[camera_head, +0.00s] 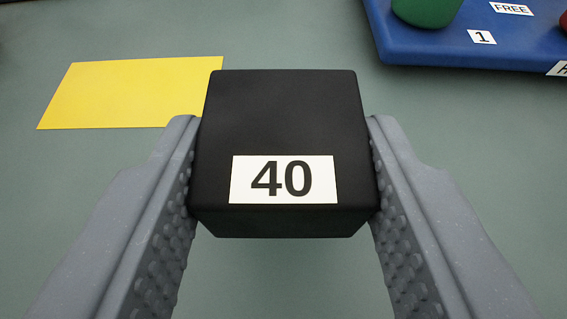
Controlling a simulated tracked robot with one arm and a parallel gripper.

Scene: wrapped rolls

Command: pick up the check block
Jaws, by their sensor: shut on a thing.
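A black block (282,115) with a white label reading "40" is in the middle of the view. It looks like the check block. My gripper (283,150) is shut on it, with one grey finger pressed against its left side and the other against its right side. The block's top and front faces show. Its underside is hidden, and I cannot tell for sure how far it is above the surface.
A yellow rectangle (130,92) lies flat on the grey-green surface (60,200) at the upper left. A blue tray (420,45) at the upper right has labels reading "1" and "FREE". A green object (426,10) and a partly visible red object (563,22) are on it.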

